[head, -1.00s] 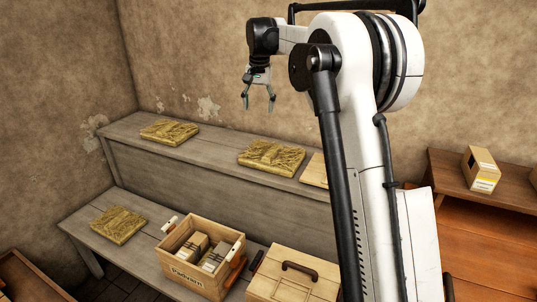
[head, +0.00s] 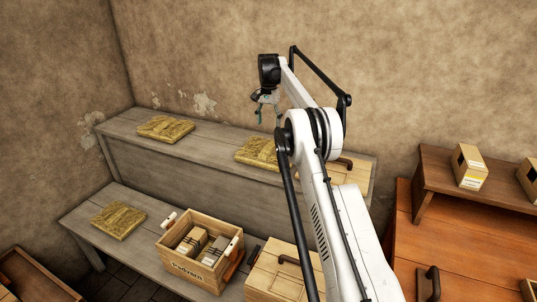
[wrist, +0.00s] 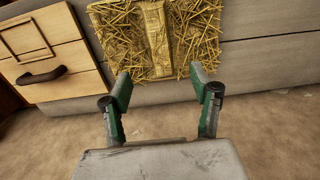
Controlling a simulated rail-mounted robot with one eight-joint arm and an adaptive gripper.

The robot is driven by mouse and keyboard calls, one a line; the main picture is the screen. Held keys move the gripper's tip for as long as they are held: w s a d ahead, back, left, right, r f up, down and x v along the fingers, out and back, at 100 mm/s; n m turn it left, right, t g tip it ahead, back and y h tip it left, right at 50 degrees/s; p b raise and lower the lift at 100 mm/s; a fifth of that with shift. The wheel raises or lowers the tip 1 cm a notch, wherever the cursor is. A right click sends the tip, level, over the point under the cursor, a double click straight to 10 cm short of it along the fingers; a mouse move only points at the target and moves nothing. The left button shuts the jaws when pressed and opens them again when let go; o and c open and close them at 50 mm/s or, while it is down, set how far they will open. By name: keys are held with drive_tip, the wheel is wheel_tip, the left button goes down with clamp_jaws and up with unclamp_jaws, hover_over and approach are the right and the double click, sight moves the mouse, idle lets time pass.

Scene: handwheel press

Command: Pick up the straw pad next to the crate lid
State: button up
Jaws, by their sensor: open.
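The straw pad (head: 252,151) next to the crate lid lies on the raised back shelf, partly hidden by my arm in the head view. In the wrist view this pad (wrist: 185,35) is at the top centre, with a smooth strip down its middle. The crate lid (head: 357,176), pale wood with a dark handle, is to its right in the head view and to its left in the wrist view (wrist: 75,85). My gripper (head: 268,117) is open and empty, above and apart from the pad. Its two green-sided fingers (wrist: 160,78) point toward the pad's near edge in the wrist view.
Other straw pads lie on the back shelf's left (head: 165,129) and the lower bench (head: 118,220). An open crate (head: 190,265) holding packs stands on the lower bench beside a lidded box (head: 275,278). The plaster wall (head: 220,50) rises behind the shelf. Boxes (head: 470,168) stand at right.

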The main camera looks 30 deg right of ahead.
sight(269, 147)
wheel_tip(269, 147, down, 12)
drive_tip(key=shift+s+a+f+p, duration=0.1)
drive_tip(key=shift+f+p, duration=0.15)
drive_tip(key=shift+p, duration=0.5)
drive_tip(key=c, duration=1.4)
drive_tip(key=shift+r, duration=0.1)
